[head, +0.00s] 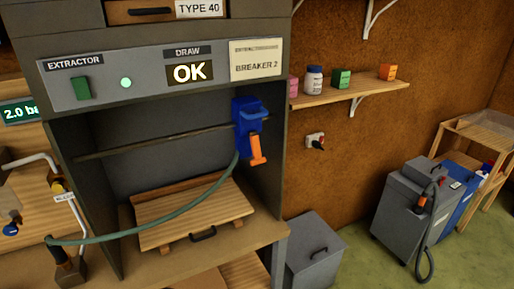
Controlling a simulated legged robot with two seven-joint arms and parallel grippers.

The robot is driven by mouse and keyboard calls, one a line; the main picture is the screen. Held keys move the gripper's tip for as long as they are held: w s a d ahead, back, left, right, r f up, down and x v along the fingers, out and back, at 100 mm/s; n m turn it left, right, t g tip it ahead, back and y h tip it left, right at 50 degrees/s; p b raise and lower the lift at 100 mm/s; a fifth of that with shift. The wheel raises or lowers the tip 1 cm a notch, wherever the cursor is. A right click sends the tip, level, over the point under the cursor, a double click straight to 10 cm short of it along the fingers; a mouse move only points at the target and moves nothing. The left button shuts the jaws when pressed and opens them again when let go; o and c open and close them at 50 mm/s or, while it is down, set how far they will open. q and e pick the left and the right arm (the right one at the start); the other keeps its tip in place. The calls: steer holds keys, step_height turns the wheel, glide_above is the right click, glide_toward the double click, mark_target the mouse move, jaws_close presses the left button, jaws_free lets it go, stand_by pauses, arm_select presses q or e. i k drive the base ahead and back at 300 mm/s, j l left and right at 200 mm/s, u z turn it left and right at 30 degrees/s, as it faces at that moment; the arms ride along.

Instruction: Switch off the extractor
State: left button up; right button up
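The extractor switch (82,88) is a green rocker under the EXTRACTOR label (74,63), at the left of the grey panel (147,86) across the top of the hood. A round indicator light (126,83) glows pale green to its right. The DRAW display (189,72) reads OK. A plate (256,68) at the panel's right end reads BREAKER 2; its upper line is too small to read. Neither of my grippers shows in the head view.
A blue tool with an orange handle (257,149) hangs at the hood's right side, its green hose (140,232) crossing the opening. A slatted wooden board (190,213) lies inside. A shelf (340,94) with small containers and a grey machine (408,208) stand right.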

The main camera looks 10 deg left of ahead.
mark_target(82, 90)
steer(key=j+u, duration=0.2)
steer(key=u, duration=1)
